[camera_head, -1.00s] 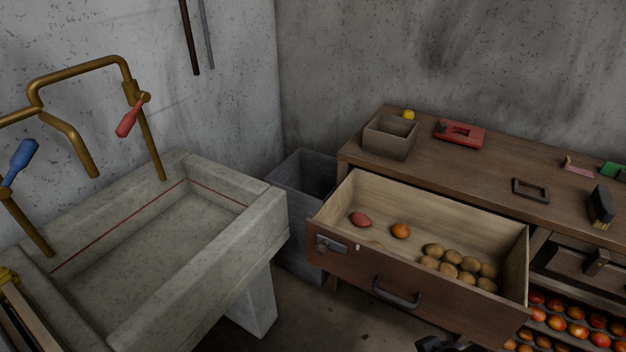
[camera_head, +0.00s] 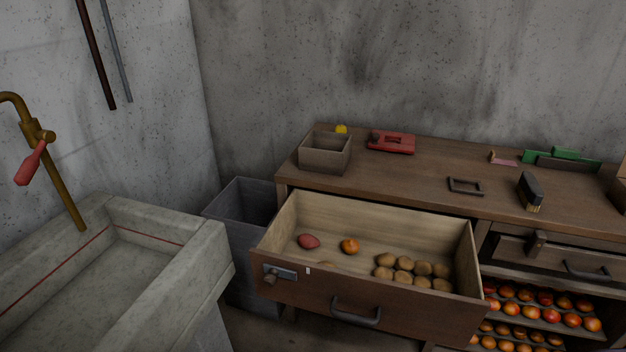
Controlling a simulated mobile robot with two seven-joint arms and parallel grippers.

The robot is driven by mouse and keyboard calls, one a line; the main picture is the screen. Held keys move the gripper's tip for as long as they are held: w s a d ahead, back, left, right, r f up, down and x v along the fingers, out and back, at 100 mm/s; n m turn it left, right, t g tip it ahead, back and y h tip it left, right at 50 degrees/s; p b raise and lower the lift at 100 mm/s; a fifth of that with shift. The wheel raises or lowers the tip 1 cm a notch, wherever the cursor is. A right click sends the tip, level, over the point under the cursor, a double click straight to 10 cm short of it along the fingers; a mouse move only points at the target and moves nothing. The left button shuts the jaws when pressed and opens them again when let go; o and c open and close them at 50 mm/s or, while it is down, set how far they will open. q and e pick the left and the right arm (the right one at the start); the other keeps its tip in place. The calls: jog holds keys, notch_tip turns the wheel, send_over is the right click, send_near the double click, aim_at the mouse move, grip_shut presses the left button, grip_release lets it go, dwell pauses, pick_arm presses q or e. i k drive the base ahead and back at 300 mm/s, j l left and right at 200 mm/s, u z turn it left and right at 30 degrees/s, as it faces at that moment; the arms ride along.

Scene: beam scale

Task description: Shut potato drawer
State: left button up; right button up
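The potato drawer (camera_head: 400,313) is pulled well out of the wooden bench, below its left half. Its front has a dark bar handle (camera_head: 355,314) and a metal latch plate (camera_head: 281,273) near the left end. Several brown potatoes (camera_head: 403,277) lie in a group on the right side of the drawer. A reddish potato-like item (camera_head: 308,241) and an orange round item (camera_head: 350,246) lie further left inside it. Neither of my grippers shows in the current view.
The bench top (camera_head: 400,182) carries an open box (camera_head: 325,152), a red tool (camera_head: 391,142), a small frame (camera_head: 465,186) and a brush (camera_head: 530,191). A concrete sink (camera_head: 190,275) and a grey bin (camera_head: 238,210) stand left. Fruit racks (camera_head: 540,315) fill the lower right.

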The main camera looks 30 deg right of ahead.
aim_at(413, 273)
jog(key=z, duration=1.2)
